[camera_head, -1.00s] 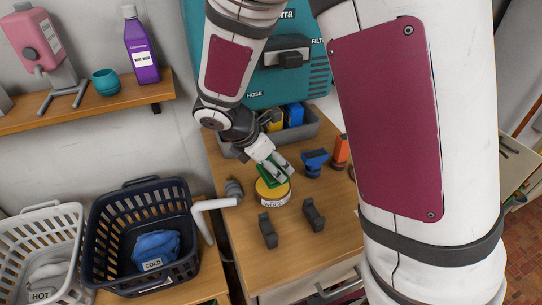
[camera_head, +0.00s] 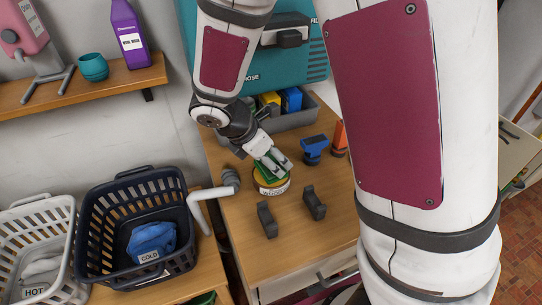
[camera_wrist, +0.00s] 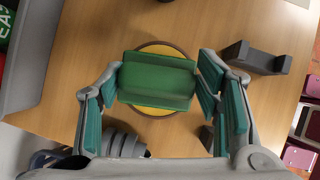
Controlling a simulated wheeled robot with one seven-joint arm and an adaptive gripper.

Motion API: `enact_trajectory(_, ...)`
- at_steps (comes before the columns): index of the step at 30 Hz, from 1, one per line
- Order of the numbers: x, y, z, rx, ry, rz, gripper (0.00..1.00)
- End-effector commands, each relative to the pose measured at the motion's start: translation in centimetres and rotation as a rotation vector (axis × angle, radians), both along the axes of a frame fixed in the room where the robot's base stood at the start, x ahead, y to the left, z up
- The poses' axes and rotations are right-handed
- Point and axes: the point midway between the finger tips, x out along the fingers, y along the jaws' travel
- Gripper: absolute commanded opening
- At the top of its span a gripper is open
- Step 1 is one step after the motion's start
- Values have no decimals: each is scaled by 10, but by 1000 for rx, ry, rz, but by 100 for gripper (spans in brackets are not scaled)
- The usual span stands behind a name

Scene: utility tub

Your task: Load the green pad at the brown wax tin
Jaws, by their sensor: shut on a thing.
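The green pad (camera_head: 263,172) is a block held between the fingers of my gripper (camera_head: 272,163). In the wrist view the pad (camera_wrist: 155,80) lies between the teal finger pads of my gripper (camera_wrist: 160,88). The wax tin (camera_head: 274,188) is round, yellow on top with a brown rim and a white label, and stands on the wooden counter. The pad is over the tin's top, and the tin (camera_wrist: 158,111) shows around it in the wrist view. I cannot tell whether pad and tin touch.
Two dark grey brackets (camera_head: 267,220) (camera_head: 314,203) stand in front of the tin. A grey nozzle (camera_head: 230,181) on a white pipe is at its left.

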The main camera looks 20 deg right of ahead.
Motion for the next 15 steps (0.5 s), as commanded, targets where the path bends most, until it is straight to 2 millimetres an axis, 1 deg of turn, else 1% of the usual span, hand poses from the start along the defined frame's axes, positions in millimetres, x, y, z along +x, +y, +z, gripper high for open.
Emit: enact_trajectory(15, 0, 0, -4, 0, 0, 1, 14)
